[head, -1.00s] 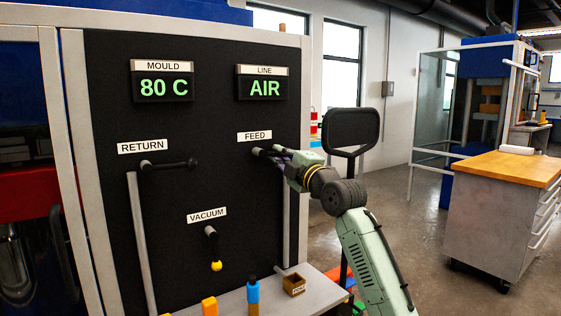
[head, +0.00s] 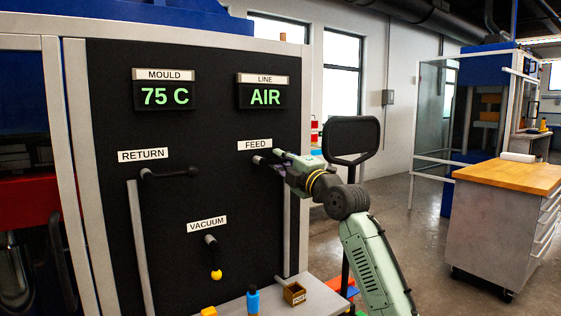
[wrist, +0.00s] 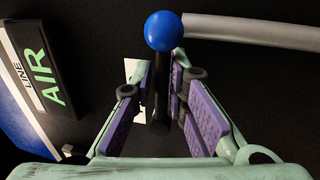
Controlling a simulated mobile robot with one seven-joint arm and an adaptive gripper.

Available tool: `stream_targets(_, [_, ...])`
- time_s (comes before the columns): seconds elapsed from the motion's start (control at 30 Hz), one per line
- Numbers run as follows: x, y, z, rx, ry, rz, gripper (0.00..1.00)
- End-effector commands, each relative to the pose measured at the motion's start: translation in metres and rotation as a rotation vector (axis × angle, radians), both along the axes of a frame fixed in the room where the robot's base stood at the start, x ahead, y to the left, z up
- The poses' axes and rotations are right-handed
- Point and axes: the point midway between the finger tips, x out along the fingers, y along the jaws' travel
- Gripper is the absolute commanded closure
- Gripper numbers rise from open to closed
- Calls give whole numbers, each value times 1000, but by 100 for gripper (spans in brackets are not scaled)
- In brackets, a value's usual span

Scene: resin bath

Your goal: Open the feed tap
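The feed tap is a black lever (wrist: 161,95) with a blue ball knob (wrist: 164,31) in the wrist view. Its pivot stub (head: 259,160) sits below the FEED label (head: 255,145) on the black panel in the head view. There my gripper hides most of the lever. My gripper (wrist: 161,82) has its purple-padded fingers apart, one on each side of the lever. The lever stands between the fingertips, with a narrow gap at the left finger; contact at the right finger is unclear. The knob lies beyond the fingertips. The LINE display (head: 265,96) reads AIR.
The RETURN tap (head: 168,172) points right. The VACUUM tap (head: 213,257) hangs down with a yellow knob. The MOULD display (head: 165,95) reads 75 C. Below, a shelf holds a blue bottle (head: 253,299) and a small brown box (head: 294,294). A dark screen (head: 350,135) stands right of the panel.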

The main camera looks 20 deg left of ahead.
Motion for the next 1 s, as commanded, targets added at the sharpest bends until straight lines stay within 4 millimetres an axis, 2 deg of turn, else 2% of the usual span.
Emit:
stream_targets(0.2, [0,0,0,0,2,0,71])
stream_targets(0.57, [-3,-5,-2,1,3,0,71])
stream_targets(0.67, [-11,-16,-5,2,2,0,71])
stream_targets(1.0, [-54,-71,-19,3,3,-1,71])
